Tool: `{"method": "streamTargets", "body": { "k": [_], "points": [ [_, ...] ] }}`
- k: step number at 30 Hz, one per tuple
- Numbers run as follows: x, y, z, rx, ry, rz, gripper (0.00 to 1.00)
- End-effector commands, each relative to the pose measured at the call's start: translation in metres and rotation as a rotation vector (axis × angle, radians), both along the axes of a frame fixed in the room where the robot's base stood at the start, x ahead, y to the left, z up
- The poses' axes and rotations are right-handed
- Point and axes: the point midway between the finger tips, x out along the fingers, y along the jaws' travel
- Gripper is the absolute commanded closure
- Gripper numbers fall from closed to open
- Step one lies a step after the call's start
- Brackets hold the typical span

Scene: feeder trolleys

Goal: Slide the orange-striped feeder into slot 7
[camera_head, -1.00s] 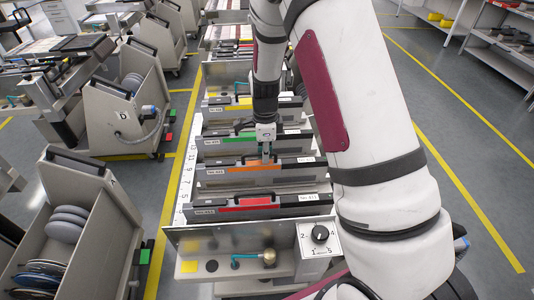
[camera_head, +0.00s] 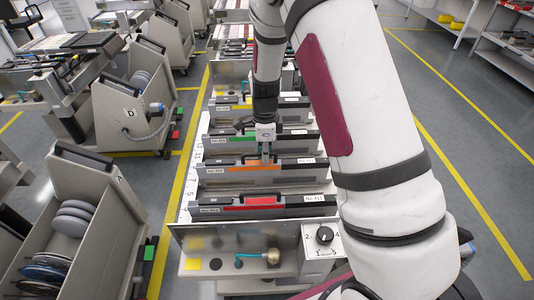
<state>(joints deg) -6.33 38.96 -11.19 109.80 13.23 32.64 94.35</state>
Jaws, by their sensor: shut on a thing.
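The orange-striped feeder (camera_head: 228,169) lies crosswise over the trolley's slotted bed, between a red-striped feeder (camera_head: 240,204) nearer me and a green-striped feeder (camera_head: 228,141) farther off. My gripper (camera_head: 265,156) points down and is shut on the orange-striped feeder near the middle of its top. The trolley's numbered strip (camera_head: 187,190) runs along the left side, but the digits are too small to read surely, so I cannot tell which slot the feeder is at. The feeder's underside is hidden. My arm covers the right side of the trolley.
A yellow-striped feeder (camera_head: 236,107) sits farther back. The trolley's front panel (camera_head: 225,238) carries a dial box (camera_head: 323,238) and a brass fitting with a teal hose (camera_head: 272,256). Trolley D (camera_head: 130,112) and a cart with reels (camera_head: 110,205) stand left.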

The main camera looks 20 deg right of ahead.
Motion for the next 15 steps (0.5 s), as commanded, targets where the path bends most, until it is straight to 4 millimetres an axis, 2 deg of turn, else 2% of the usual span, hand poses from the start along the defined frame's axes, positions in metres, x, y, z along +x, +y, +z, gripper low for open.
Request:
{"method": "streamTargets", "body": {
  "k": [1,2,4,15],
  "points": [
    [0.0014,0.0009,0.0013,0.0,-0.003,0.0,1.0],
    [0.0012,0.0004,0.0013,0.0,-0.003,0.0,0.84],
    [0.001,0.0003,0.0012,0.0,-0.003,0.0,0.68],
    [-0.0001,0.0004,0.0021,0.0,0.0,0.0,0.67]
  ]
}}
